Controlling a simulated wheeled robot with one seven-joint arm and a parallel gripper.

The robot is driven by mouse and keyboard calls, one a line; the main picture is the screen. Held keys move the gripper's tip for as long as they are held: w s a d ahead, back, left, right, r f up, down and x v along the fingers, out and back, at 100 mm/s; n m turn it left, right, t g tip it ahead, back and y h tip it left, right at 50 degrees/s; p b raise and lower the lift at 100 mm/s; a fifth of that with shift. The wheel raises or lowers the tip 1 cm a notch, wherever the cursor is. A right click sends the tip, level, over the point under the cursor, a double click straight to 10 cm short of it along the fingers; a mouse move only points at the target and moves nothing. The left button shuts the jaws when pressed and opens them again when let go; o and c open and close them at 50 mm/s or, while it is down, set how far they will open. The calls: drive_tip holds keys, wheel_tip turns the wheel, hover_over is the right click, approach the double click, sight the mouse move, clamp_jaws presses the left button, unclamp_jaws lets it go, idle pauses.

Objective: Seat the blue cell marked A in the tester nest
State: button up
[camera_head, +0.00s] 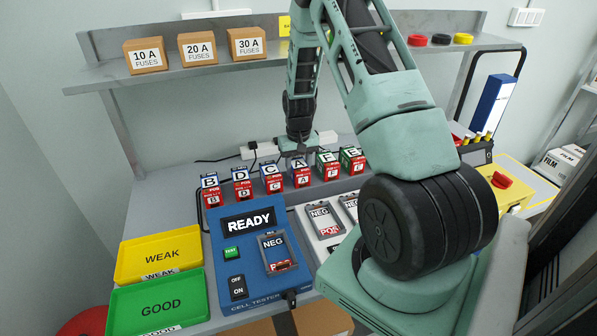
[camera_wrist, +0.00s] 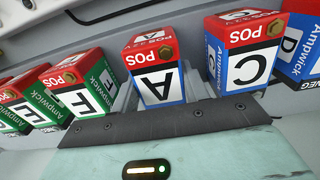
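In the wrist view cell A (camera_wrist: 158,82) is central, close in front of my gripper's palm. My gripper (camera_head: 296,152) is down at this cell, with its light grey fingers (camera_wrist: 158,95) on either side of it. Whether the fingers touch the cell cannot be told. The tester nest (camera_head: 265,243) on the blue cell tester (camera_head: 215,262) is marked NEG at its far end and POS at its near end, and looks empty.
Blue cell C (camera_wrist: 243,65) and green cell F (camera_wrist: 82,92) flank cell A closely. White cradles (camera_head: 323,222) lie right of the tester, partly behind my arm. Yellow WEAK (camera_head: 150,258) and green GOOD (camera_head: 157,300) trays are at left. A shelf (camera_head: 200,72) with fuse boxes runs above.

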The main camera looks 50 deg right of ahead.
drive_tip(key=c, duration=0.7)
drive_tip(key=shift+r, duration=0.1)
